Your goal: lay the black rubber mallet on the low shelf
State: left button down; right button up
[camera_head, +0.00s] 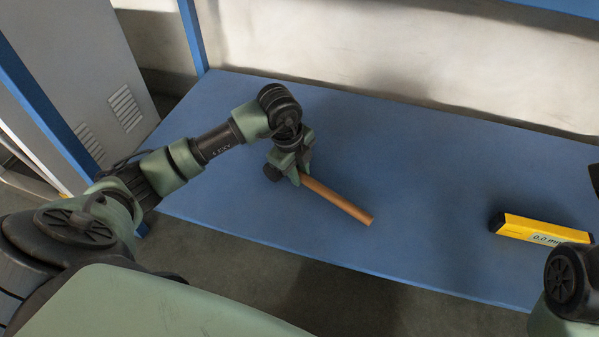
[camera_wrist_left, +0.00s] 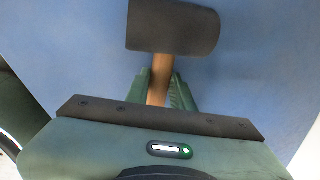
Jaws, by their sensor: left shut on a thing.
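The black rubber mallet has a wooden handle (camera_head: 340,202) and a dark head (camera_wrist_left: 172,27). In the head view it is over the blue low shelf (camera_head: 420,160), its handle slanting toward the shelf's front edge. My left gripper (camera_head: 299,178) is shut on the handle close to the head. The left wrist view shows the handle between the fingers (camera_wrist_left: 160,92), with the head just beyond them. The head is partly hidden by the gripper in the head view. I cannot tell whether the mallet touches the shelf. My right gripper is not clearly in view.
Blue posts (camera_head: 193,35) stand at the left, beside a grey vented cabinet (camera_head: 85,70). The middle of the shelf is clear. Part of my right arm (camera_head: 565,285) shows at lower right.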

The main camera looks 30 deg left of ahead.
pick_arm(q)
jog(key=c, duration=1.2)
grip_release()
